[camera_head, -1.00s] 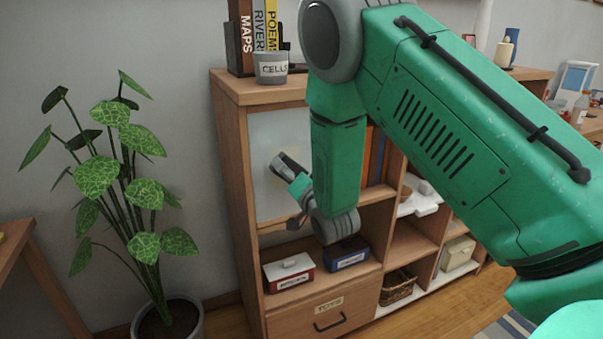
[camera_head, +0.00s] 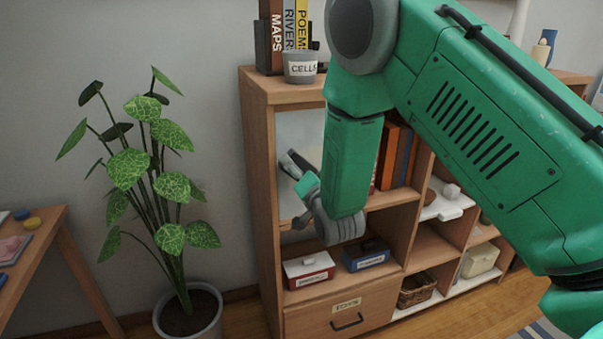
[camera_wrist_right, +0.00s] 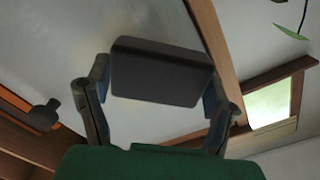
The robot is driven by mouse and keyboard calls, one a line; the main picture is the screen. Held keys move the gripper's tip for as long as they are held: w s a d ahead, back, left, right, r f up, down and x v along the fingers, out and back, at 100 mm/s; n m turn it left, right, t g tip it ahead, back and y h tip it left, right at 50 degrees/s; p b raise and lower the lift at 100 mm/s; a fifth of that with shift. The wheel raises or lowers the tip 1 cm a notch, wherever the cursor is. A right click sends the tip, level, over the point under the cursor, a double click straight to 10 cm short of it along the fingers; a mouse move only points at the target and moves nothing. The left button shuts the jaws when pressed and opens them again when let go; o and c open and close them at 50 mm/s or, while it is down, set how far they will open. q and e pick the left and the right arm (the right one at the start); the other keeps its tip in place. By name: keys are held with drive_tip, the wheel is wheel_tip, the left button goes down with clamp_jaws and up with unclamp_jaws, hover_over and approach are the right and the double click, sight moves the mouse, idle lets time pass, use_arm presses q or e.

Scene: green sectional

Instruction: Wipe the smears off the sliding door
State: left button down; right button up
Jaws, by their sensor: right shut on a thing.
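The sliding door (camera_head: 298,131) is a pale, thin panel across the upper left opening of the wooden bookcase; it also fills much of the right wrist view (camera_wrist_right: 162,122). My right gripper (camera_head: 293,165) is at the door's left part, partly hidden by my green arm. In the right wrist view my right gripper (camera_wrist_right: 157,85) is shut on a dark grey block (camera_wrist_right: 160,72), whose broad face lies at or close to the panel; contact is unclear. Only a faint yellowish tint shows on the panel near the block. My left gripper is not in view.
The bookcase (camera_head: 258,170) carries books (camera_head: 287,35) and a grey cup (camera_head: 300,68) on top. Red-and-white and blue boxes (camera_head: 308,268) stand below the door. A potted plant (camera_head: 165,185) stands left of the bookcase. A low table (camera_head: 62,235) is at far left.

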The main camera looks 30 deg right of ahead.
sight(309, 160)
drive_tip(key=shift+a+r, duration=0.1)
drive_tip(key=shift+r, duration=0.45)
drive_tip(key=shift+s+d, duration=0.2)
drive_tip(key=shift+d, duration=0.7)
drive_tip(key=shift+s+d, duration=0.2)
drive_tip(key=shift+d, duration=0.65)
drive_tip(key=shift+s+d+f, duration=0.1)
drive_tip(key=shift+s+d, duration=0.1)
drive_tip(key=shift+d, duration=0.55)
drive_tip(key=shift+s+d, duration=0.2)
drive_tip(key=shift+d, duration=0.6)
drive_tip(key=shift+s+d+f, duration=0.1)
drive_tip(key=shift+s+d, duration=0.1)
drive_tip(key=shift+d, duration=0.55)
drive_tip(key=shift+s+a, duration=0.1)
drive_tip(key=shift+p+v, duration=0.45)
drive_tip(key=shift+v, duration=2.5)
drive_tip(key=v, duration=0.3)
drive_tip(key=shift+r, duration=0.1)
